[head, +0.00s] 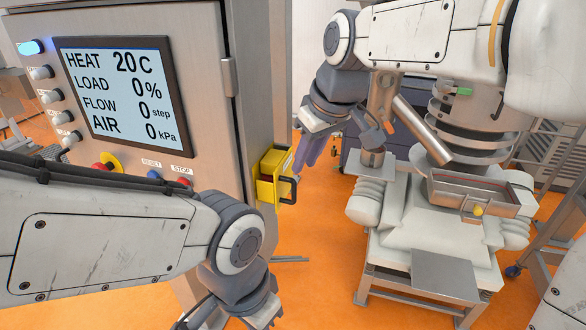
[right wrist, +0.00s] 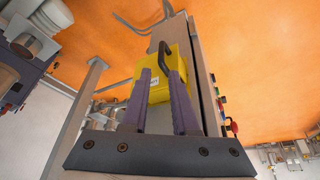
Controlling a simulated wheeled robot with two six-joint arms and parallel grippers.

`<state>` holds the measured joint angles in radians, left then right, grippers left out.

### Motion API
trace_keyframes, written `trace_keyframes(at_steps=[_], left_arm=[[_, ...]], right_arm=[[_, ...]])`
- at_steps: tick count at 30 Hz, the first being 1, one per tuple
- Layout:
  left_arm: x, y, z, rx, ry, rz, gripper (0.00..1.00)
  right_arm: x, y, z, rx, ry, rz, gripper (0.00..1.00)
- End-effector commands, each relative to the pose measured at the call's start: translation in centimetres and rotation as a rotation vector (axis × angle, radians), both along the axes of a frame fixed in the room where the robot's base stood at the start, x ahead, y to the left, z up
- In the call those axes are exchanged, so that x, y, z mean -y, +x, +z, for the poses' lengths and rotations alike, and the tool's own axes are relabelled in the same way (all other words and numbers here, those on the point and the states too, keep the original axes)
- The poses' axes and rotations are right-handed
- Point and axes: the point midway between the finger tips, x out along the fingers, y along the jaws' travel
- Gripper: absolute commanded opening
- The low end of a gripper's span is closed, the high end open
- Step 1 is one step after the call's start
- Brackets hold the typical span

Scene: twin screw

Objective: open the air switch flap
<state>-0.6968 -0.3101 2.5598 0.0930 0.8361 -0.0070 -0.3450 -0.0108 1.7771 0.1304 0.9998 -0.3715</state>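The yellow air switch box (head: 266,190) sits on the right side of the grey cabinet, with a black handle (head: 289,189) on its front. In the right wrist view the yellow box (right wrist: 150,84) and its black handle (right wrist: 167,50) show just beyond my right fingertips. My right gripper (head: 304,160) is beside the box in the head view. Its purple fingers (right wrist: 160,76) are apart, with nothing seen gripped; whether they touch the handle is unclear. My left gripper (head: 232,318) is low at the bottom edge, its fingertips cut off.
The cabinet carries a display (head: 120,95) reading HEAT 20 C and AIR 0 kPa, with knobs and buttons around it. A machine on a white wheeled stand (head: 430,255) stands to the right. Orange floor (head: 320,270) is open between them.

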Motion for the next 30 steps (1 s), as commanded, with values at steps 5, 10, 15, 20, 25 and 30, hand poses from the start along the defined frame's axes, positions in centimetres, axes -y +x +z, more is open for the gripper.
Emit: trace_keyframes(at_steps=[5, 10, 15, 20, 25, 30], left_arm=[[0.0, 0.0, -2.9, -0.001, 0.001, -0.001, 0.0], [0.0, 0.0, -4.8, -0.001, 0.001, 0.001, 0.0], [0.0, 0.0, -5.8, -0.001, 0.001, 0.003, 0.0], [0.0, 0.0, -6.1, -0.001, 0.001, 0.004, 0.0], [0.0, 0.0, -6.0, 0.0, 0.0, 0.005, 0.0], [0.0, 0.0, -6.0, 0.0, 0.0, 0.004, 0.0]], right_arm=[[-0.9, 0.9, -4.0, -0.003, -0.001, 0.003, 0.27], [-1.6, 1.9, -6.8, -0.003, -0.001, 0.003, 0.27], [-2.2, 2.5, -8.5, -0.003, -0.001, 0.003, 0.27], [-2.4, 2.7, -8.9, -0.001, 0.0, 0.004, 0.27], [-2.4, 2.8, -8.9, -0.001, 0.0, 0.004, 0.27], [-2.4, 2.8, -8.9, -0.001, 0.0, 0.004, 0.0]])
